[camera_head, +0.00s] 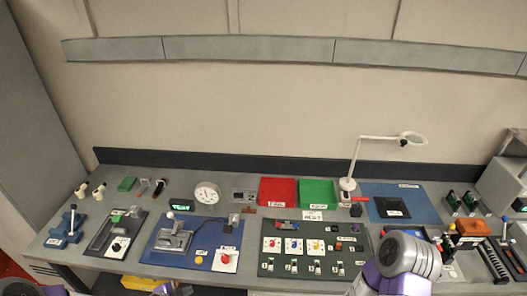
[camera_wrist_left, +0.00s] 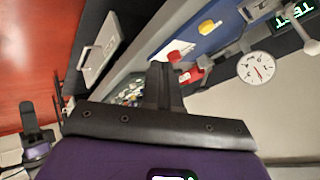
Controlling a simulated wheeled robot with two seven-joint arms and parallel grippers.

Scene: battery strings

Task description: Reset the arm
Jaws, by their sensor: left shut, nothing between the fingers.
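My left gripper (camera_wrist_left: 165,85) shows in the left wrist view with its two dark fingers together and nothing between them. It points toward the workbench's front side, with the red button (camera_wrist_left: 174,57) and the yellow button (camera_wrist_left: 208,27) on the blue panel beyond the fingertips. In the head view only a little purple of my left arm shows at the bottom left, and its fingers are hard to make out. A grey and purple link of my right arm (camera_head: 405,262) rises at the bottom right in front of the bench. My right gripper is not clearly visible.
The workbench (camera_head: 230,277) holds a blue fixture panel (camera_head: 165,262), a green switch panel (camera_head: 290,279), a dial gauge (camera_head: 207,192), a red tray (camera_head: 278,191), a green tray (camera_head: 318,191) and a lamp (camera_head: 348,184). A yellow object (camera_head: 140,283) lies below the bench's front edge.

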